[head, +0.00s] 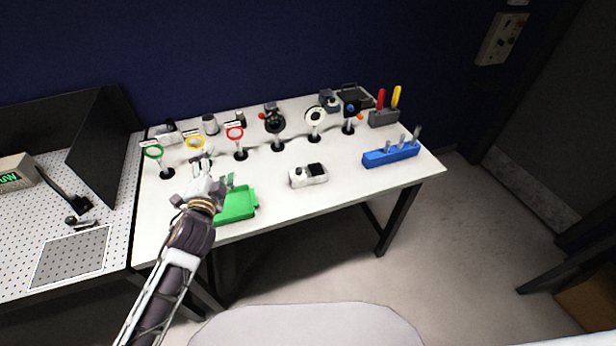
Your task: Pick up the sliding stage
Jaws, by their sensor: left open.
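My left gripper (204,160) reaches in from the lower left and is open over the left part of the white table (290,205). It is beside the green tray (238,206) and in front of the ring on a post with the yellow rim (195,142). It hides part of the tray and the table below it. No part is clearly recognisable as the sliding stage. A small white block with a black top (308,175) lies mid-table, right of the gripper and apart from it. Small dark blocks (329,101) stand along the back. My right gripper is not in view.
A row of posts with coloured rings, including a green one (154,152) and a red one (235,133), crosses the table. A blue holder (391,154) and a grey holder with red and yellow handles (384,117) stand at the right. The table's front middle is clear.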

